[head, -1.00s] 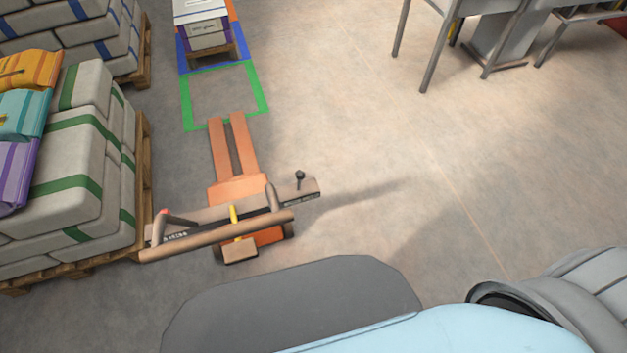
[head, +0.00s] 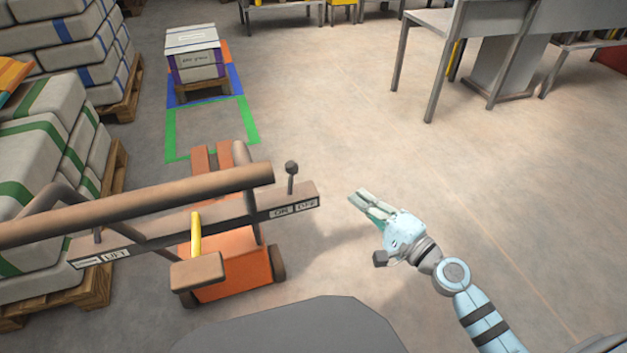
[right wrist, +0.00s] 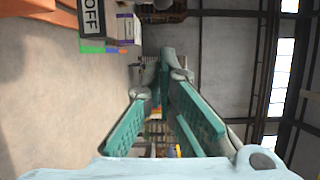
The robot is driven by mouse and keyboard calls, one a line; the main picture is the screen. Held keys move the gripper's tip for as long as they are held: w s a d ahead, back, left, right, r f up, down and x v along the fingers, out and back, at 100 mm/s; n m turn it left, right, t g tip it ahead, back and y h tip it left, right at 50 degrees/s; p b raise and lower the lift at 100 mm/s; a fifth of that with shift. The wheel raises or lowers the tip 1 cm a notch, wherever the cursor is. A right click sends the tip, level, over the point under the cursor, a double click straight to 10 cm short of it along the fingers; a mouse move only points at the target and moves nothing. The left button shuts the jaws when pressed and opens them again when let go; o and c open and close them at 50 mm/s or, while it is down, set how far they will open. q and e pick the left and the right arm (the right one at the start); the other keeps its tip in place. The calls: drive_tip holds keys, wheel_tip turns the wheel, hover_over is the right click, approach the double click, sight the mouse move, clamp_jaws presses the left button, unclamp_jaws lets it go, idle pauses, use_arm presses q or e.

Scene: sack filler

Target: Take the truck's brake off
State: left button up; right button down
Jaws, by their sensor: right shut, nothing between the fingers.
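The orange pallet truck (head: 235,265) stands in front of me, its crossbar panel (head: 235,213) facing up. A short lever with a dark round knob (head: 291,167) rises near the panel's right end, above an ON label (head: 281,211) and an OFF label (head: 306,204). I cannot tell which label the lever points to. My right gripper (head: 360,200) is shut and empty, to the right of the lever and apart from it. The right wrist view shows its teal-padded fingers (right wrist: 165,75) and the OFF label (right wrist: 92,16) at the upper left. My left gripper is out of view.
The truck's brown handlebar (head: 140,207) crosses the left side, over a LIFT label (head: 115,255). Stacked sacks on a pallet (head: 60,300) stand close on the left. A boxed load (head: 195,55) stands beyond a green floor frame (head: 252,125).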

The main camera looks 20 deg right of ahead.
sight(292, 179)
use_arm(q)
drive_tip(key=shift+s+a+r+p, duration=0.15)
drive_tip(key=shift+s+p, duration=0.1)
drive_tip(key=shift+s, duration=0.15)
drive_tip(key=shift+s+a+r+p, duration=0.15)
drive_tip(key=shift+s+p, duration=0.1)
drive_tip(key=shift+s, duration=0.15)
use_arm(e)
drive_tip(key=s+a+x, duration=0.1)
drive_tip(key=a+x, duration=0.1)
drive_tip(key=x, duration=1.1)
drive_tip(key=shift+a, duration=0.3)
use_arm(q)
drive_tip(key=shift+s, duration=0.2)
use_arm(e)
drive_tip(key=shift+s, duration=0.15)
